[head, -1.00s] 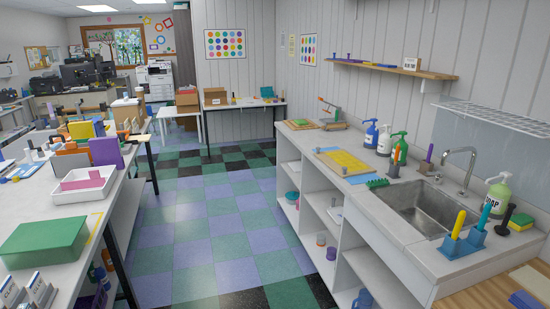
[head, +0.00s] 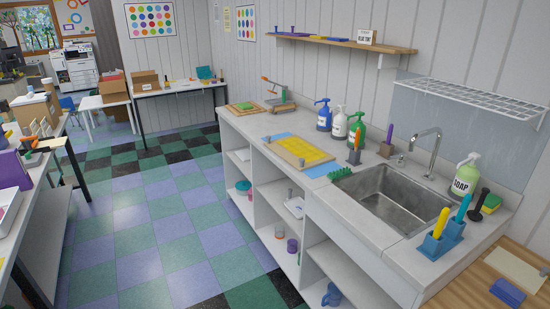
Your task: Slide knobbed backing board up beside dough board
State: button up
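A tan board with a yellow face and small grey knobs (head: 301,150) lies flat on the grey counter, partly over a blue sheet (head: 282,137). It looks like the knobbed backing board. A smaller tan board with green on it (head: 245,107) lies further back on the counter, apart from the first. I cannot tell whether it is the dough board. My gripper is not in view.
A grey and orange device (head: 280,103) stands beside the far board. Pump bottles (head: 339,125) line the wall side. A green brush (head: 340,174) and the sink (head: 390,200) are nearer. Bare counter (head: 255,124) lies between the boards. The checkered floor (head: 165,225) is open.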

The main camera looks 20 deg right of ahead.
aim_at(302, 155)
jog(key=i, duration=1.3)
jog(key=u, duration=5)
jog(key=i, duration=0.1)
jog(key=z, duration=3.05)
jog(key=i, duration=0.6)
